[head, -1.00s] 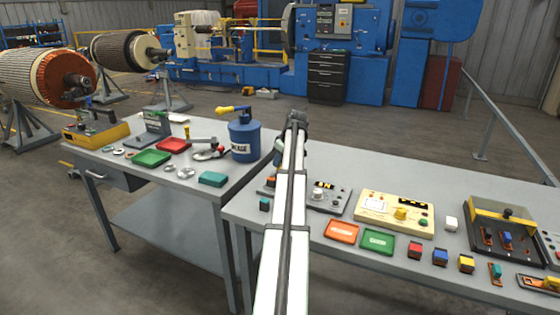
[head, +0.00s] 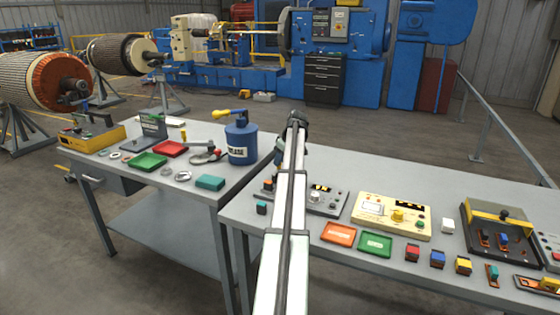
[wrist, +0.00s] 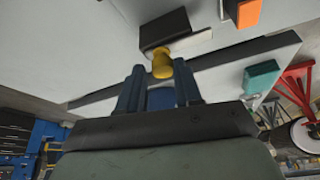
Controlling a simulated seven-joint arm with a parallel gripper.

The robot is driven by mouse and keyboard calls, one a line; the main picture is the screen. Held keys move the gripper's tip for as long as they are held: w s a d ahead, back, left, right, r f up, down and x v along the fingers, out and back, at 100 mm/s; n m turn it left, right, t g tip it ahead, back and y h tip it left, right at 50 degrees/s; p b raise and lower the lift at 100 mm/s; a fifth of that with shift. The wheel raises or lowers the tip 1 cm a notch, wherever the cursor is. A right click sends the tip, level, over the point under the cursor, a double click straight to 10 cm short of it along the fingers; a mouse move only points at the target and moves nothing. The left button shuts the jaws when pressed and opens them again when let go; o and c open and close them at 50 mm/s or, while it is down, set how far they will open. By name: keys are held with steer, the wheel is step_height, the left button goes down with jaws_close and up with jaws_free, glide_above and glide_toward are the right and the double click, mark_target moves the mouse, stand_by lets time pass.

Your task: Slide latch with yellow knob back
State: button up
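A yellow knob (wrist: 161,65) shows in the wrist view, with a dark block (wrist: 165,29) and a pale plate just beyond it. My gripper (wrist: 160,75) is open, with one blue finger on each side of the knob. I cannot tell whether either finger touches it. In the head view my arm (head: 289,190) reaches to the back of the right bench, and its end (head: 296,122) hides the knob and the fingertips.
A blue grease can (head: 241,140) stands left of the arm on the left bench (head: 228,186). A grey panel (head: 325,200) and a cream panel (head: 391,215) sit on the right bench. A teal box (wrist: 262,76) lies to the right in the wrist view.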

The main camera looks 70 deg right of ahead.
steer(key=o, duration=0.4)
steer(key=v, duration=1.3)
steer(key=shift+s+r, duration=0.15)
steer(key=shift+r, duration=0.2)
